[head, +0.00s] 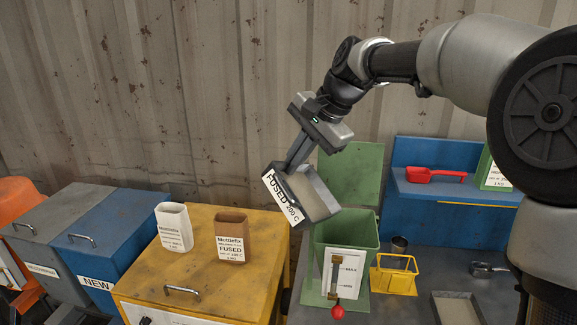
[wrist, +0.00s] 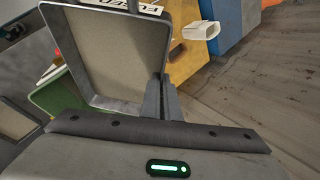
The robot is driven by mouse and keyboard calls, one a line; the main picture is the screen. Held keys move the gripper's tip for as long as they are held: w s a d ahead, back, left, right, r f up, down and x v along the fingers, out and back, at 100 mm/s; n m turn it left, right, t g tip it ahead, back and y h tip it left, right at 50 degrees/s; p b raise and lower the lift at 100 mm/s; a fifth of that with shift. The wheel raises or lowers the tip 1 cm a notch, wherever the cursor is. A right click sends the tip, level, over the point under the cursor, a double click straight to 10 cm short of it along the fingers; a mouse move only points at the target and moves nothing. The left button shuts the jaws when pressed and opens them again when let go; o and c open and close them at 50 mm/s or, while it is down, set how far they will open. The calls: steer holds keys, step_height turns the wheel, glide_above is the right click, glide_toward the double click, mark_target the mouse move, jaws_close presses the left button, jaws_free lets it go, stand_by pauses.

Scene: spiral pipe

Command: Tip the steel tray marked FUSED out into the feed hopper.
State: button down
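The steel tray (head: 325,199) has a white label reading FUSED 200 C. My gripper (head: 290,165) is shut on its edge and holds it in the air, clearly tilted. In the wrist view the tray (wrist: 158,60) hangs beyond my fingers (wrist: 161,100), and its inside shows an even beige-grey surface; I cannot tell whether that is powder or bare floor. The feed hopper (head: 347,233) is the green box with its lid (head: 352,172) raised behind it and a MAX/MIN gauge in front. The tray is above the hopper, toward its left side. The hopper's inside is partly hidden.
A yellow cabinet (head: 240,295) at left carries a white carton (head: 174,228) and a brown Mottlefix FUSED carton (head: 231,236). A blue NEW bin (head: 115,245) stands farther left. Right of the hopper are a yellow stand (head: 394,275), a shallow tray (head: 433,308) and a red scoop (head: 420,175).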

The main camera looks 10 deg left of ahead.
steer(key=shift+w+d+m+y+b, duration=1.45)
steer(key=shift+d+y+b, duration=1.2)
steer(key=shift+d+y, duration=6.5)
steer(key=a+r+h+p, duration=0.1)
steer(key=h, duration=0.1)
steer(key=a+r+h+p, duration=0.1)
steer(key=h+p, duration=0.1)
steer(key=h, duration=0.1)
steer(key=s+a+r+n+h+p, duration=0.1)
steer(key=a+h+p, duration=0.1)
steer(key=h, duration=0.1)
steer(key=shift+s+r, duration=0.1)
steer(key=shift+r, duration=0.05)
